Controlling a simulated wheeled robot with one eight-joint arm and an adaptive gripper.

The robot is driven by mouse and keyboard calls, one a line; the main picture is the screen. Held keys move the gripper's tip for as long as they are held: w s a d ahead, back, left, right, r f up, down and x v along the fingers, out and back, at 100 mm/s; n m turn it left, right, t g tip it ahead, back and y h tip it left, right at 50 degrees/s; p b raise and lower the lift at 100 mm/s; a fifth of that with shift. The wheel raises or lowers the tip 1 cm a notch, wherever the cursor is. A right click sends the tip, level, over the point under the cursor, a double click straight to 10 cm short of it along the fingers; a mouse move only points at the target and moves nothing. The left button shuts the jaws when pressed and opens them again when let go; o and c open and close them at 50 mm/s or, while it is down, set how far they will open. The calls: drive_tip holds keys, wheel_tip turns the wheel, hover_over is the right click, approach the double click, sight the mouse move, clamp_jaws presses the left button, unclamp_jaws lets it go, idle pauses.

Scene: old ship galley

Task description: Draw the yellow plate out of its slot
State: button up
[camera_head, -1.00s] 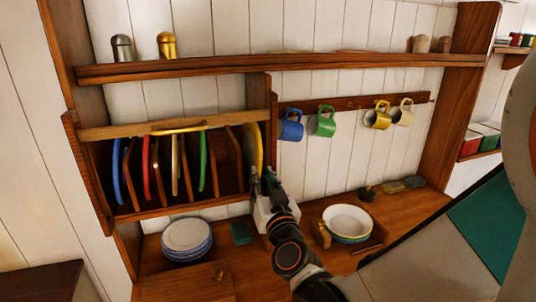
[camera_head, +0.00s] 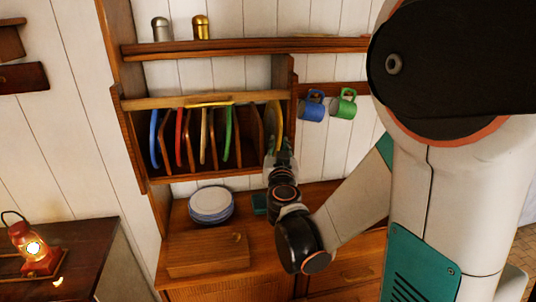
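A yellow plate (camera_head: 275,122) stands on edge in the rightmost slot of the wooden plate rack (camera_head: 167,103). My gripper (camera_head: 280,147) is at the plate's lower front edge, its fingers pointing up. The two fingertips look spread apart, one on either side of the plate's edge. Whether they touch it is too small to tell. The lower part of the plate is hidden behind the fingers. A paler yellow plate (camera_head: 203,130) stands further left in the rack, between a red plate (camera_head: 179,137) and a green plate (camera_head: 228,130).
A blue plate (camera_head: 154,138) fills the leftmost slot. Wooden dividers stand between plates. Blue (camera_head: 312,106) and green (camera_head: 343,104) mugs hang right of the rack. Stacked white plates (camera_head: 211,204) sit on the counter below. A lit lantern (camera_head: 34,248) stands at left.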

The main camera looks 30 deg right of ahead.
sight(277, 137)
drive_tip(key=x, duration=0.7)
drive_tip(key=shift+w+d, duration=0.2)
clamp_jaws()
